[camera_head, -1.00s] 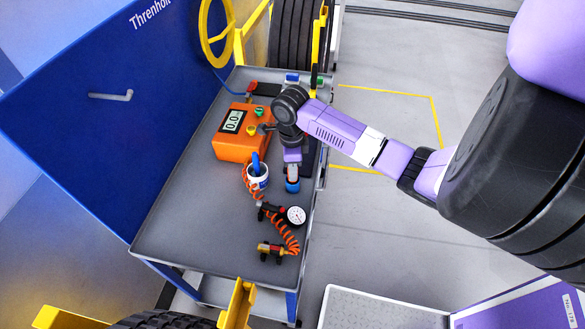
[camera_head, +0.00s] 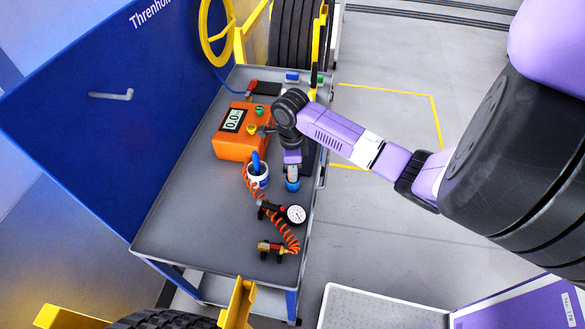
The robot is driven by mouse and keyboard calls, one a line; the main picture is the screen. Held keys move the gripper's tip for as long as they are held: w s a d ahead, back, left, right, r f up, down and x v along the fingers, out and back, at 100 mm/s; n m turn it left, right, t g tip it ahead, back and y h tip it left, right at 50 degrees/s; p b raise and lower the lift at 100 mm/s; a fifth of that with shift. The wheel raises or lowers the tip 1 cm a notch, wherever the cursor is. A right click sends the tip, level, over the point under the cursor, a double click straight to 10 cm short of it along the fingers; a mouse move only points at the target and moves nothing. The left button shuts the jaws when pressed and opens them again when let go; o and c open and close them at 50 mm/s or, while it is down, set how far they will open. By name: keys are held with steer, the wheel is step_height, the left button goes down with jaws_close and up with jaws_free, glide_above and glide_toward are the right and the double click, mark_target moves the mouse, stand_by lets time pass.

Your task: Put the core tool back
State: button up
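My gripper (camera_head: 292,168) points down over the right side of the grey cart top, below the dark wrist joint of my purple arm. A small blue-ended object with a pale upper part (camera_head: 292,185) shows right at its tip. I cannot tell whether this object is the core tool, or whether it is held or stands on the cart. The fingers are too small and hidden to show whether they are open or shut. No core tool can be picked out for certain; my wrist and forearm hide part of the cart's right side.
On the grey cart (camera_head: 190,240) stand an orange box with a display (camera_head: 232,148), a white cup with a blue handle in it (camera_head: 258,181), and a gauge (camera_head: 295,214) with a coiled orange hose. Small coloured items (camera_head: 292,77) lie at the far end. The cart's near left is clear.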

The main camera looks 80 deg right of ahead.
steer(key=o, duration=0.5)
steer(key=shift+r, duration=3.9)
